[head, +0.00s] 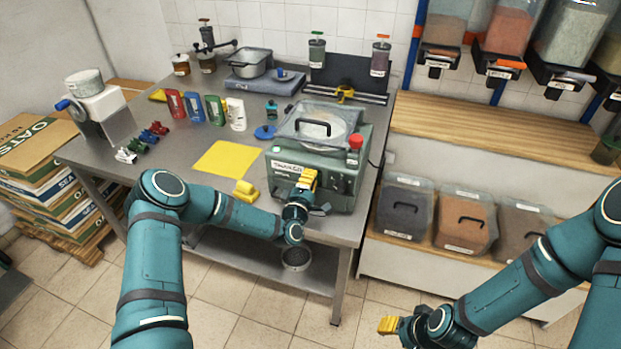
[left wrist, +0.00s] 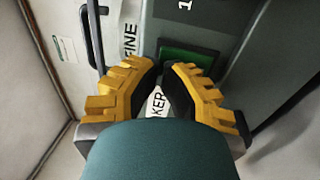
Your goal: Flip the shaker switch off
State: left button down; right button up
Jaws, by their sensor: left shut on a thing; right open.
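The shaker (head: 345,188) is a grey-green machine with a clear lid, at the right front of the metal table. My left gripper (head: 308,182) is at its front face and hides part of it. In the left wrist view, the yellow fingers (left wrist: 166,68) are nearly together, shut at a green rectangular part (left wrist: 194,62) on the machine front, apparently the shaker switch. Their tips cover its lower left side, so the exact contact and the switch's position cannot be told. A white label (left wrist: 157,102) ending in "KER" shows between the fingers. My right gripper (head: 388,325) is open and empty, low over the floor.
A red knob (head: 355,141) is on the shaker's top right. A yellow mat (head: 228,158) and a yellow object (head: 245,190) lie to its left. Colored packets (head: 215,110) stand farther back. Lidded bins (head: 405,205) fill the shelf at right.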

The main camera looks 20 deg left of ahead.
pick_arm(q)
jog(key=shift+w+r+g+p, duration=0.4)
jog(key=shift+w+g, duration=0.15)
jog(key=shift+g, duration=0.45)
pick_arm(e)
jog(key=shift+s+r, duration=0.1)
jog(key=shift+r, duration=0.4)
